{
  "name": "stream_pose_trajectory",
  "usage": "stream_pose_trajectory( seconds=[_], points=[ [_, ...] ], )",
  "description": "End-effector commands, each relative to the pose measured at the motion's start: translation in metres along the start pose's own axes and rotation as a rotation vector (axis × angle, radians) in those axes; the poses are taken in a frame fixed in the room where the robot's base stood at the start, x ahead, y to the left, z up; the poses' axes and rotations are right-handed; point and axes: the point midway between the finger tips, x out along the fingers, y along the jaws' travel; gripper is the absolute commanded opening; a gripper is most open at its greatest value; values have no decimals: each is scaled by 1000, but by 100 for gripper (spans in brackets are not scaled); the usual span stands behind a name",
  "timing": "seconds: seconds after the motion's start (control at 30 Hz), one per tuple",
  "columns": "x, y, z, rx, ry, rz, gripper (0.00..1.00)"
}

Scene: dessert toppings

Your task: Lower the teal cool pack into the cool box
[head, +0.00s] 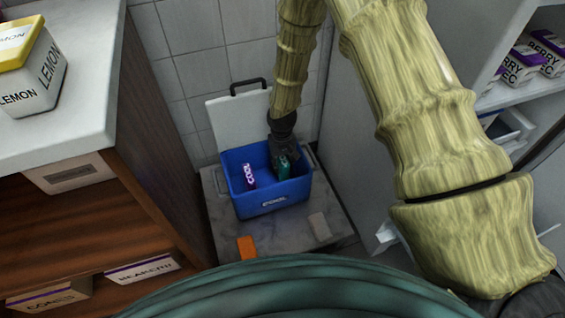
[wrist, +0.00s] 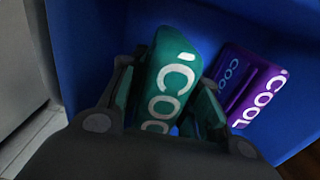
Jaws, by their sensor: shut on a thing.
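The blue cool box (head: 272,203) stands with its white lid (head: 238,120) raised behind it. My gripper (head: 282,150) reaches down into the right part of the box. It is shut on the teal cool pack (head: 283,168), which is inside the box walls. In the wrist view the teal pack (wrist: 172,75) sits between the fingers (wrist: 165,105), with its white lettering showing. A purple cool pack (head: 249,176) stands in the box to the left in the head view; it also shows in the wrist view (wrist: 255,88). Whether the teal pack touches the box floor is hidden.
The box stands on a grey stone-like slab (head: 300,238). An orange block (head: 246,247) and a grey block (head: 320,227) lie in front of it. A wooden shelf unit (head: 165,130) is close on the left, with a lemon container (head: 35,75) on top. White shelves (head: 525,92) stand on the right.

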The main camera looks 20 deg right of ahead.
Motion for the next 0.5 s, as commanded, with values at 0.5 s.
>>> stream_pose_trajectory(
  seconds=[0.5],
  points=[
    [6,0,0,0,1,0,0]
  ],
)
